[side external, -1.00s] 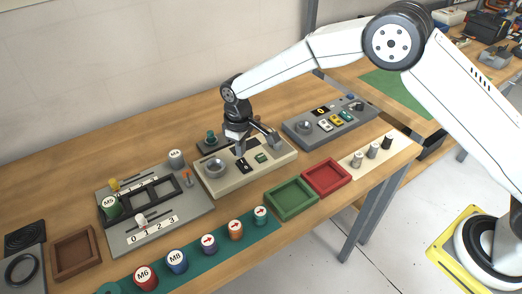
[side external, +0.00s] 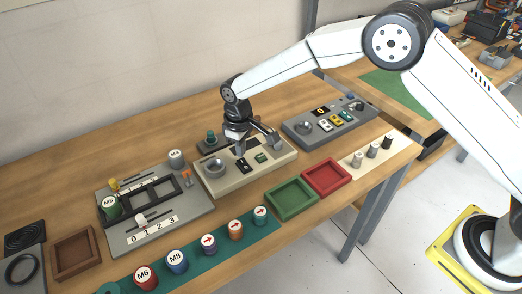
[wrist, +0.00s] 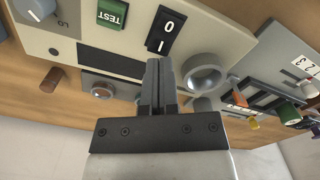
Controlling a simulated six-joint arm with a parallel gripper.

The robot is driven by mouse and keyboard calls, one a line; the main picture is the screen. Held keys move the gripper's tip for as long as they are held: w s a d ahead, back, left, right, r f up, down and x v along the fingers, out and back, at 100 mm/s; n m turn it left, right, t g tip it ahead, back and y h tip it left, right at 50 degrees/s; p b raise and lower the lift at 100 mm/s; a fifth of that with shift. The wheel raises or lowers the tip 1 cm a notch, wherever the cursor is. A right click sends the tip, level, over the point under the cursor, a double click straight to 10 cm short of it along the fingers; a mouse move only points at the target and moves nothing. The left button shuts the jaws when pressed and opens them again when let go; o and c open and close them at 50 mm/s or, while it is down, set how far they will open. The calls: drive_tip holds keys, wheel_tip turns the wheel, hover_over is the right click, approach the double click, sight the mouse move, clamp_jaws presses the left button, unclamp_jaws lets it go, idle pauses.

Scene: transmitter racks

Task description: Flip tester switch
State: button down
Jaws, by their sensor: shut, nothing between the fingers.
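The tester is a beige panel (side external: 222,187) in the middle of the bench. Its black rocker switch, marked 0 and I, shows in the wrist view (wrist: 167,30) and, small, in the side view (side external: 244,166). I cannot tell which side of the rocker is pressed. A green TEST button (wrist: 112,13) sits beside the switch, and a round metal socket (wrist: 205,73) is on the other side. My gripper (wrist: 159,64) is shut and empty, pointing down over the panel. In the wrist view its tips lie just below the switch's I end; contact is not clear.
A grey panel with sliders (side external: 195,212) lies to the left, and a grey panel with coloured buttons (side external: 300,139) to the right. Green (side external: 291,211) and red (side external: 345,189) trays stand in front. Labelled cylinders stand on a teal strip (side external: 193,275) along the front edge.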

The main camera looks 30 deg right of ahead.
sight(245, 161)
drive_tip(key=shift+f, duration=1.25)
idle(1.3)
drive_tip(key=shift+r, duration=3.55)
drive_tip(key=shift+s+d+r, duration=0.15)
drive_tip(key=shift+s+d, duration=0.05)
drive_tip(key=shift+d, duration=0.2)
drive_tip(key=s+d+r+m+t, duration=0.1)
drive_tip(key=s+d+m, duration=0.2)
drive_tip(key=s+d, duration=0.6)
drive_tip(key=s+d+r+m+t, duration=0.1)
drive_tip(key=s+d+r+m, duration=0.1)
drive_tip(key=s+d, duration=0.7)
drive_tip(key=s+m, duration=0.1)
drive_tip(key=s, duration=0.5)
drive_tip(key=shift+d+r+t, duration=0.15)
drive_tip(key=shift+d+t, duration=0.15)
drive_tip(key=shift+d, duration=0.05)
